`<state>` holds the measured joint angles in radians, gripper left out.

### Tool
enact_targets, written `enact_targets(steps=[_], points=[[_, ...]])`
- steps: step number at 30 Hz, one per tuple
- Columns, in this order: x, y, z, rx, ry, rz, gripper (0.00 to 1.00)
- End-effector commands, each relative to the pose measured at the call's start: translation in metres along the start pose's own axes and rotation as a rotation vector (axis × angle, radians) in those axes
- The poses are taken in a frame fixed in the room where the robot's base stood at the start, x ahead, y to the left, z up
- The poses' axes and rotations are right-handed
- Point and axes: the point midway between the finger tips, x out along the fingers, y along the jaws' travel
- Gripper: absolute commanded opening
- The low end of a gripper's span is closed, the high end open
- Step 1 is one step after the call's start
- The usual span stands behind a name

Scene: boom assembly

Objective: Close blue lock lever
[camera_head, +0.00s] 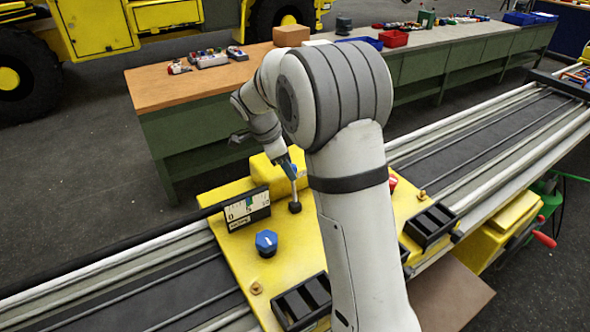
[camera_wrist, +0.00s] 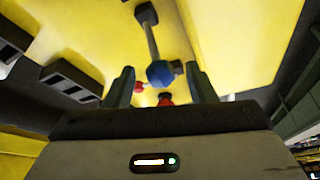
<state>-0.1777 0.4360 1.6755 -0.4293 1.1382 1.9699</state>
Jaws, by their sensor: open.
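The blue lock lever (camera_wrist: 160,73) has a blue knob on a thin grey rod. In the wrist view the rod runs up to a dark base (camera_wrist: 146,14) on the yellow plate. In the head view the lever (camera_head: 295,186) stands nearly upright from a black base. My gripper (camera_wrist: 161,78) is open, with one finger on each side of the blue knob and gaps visible on both sides. In the head view my gripper (camera_head: 287,165) is at the lever's top and partly covers it; contact there is unclear.
The yellow plate (camera_head: 228,257) also carries a gauge (camera_head: 247,208), a blue dial (camera_head: 266,242) and black slotted boxes (camera_head: 303,302). Small red parts (camera_wrist: 165,98) show near the fingers. A workbench (camera_head: 190,110) stands behind the rails. My arm hides part of the plate.

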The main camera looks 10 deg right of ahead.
Motion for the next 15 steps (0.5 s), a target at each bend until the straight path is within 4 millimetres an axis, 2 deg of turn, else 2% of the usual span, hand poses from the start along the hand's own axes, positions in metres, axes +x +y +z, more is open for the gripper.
enact_targets(steps=[6,15], points=[[0.031,0.001,-0.004,0.006,0.0,0.006,0.5],[0.042,0.0,-0.004,0.008,-0.001,0.003,0.5]])
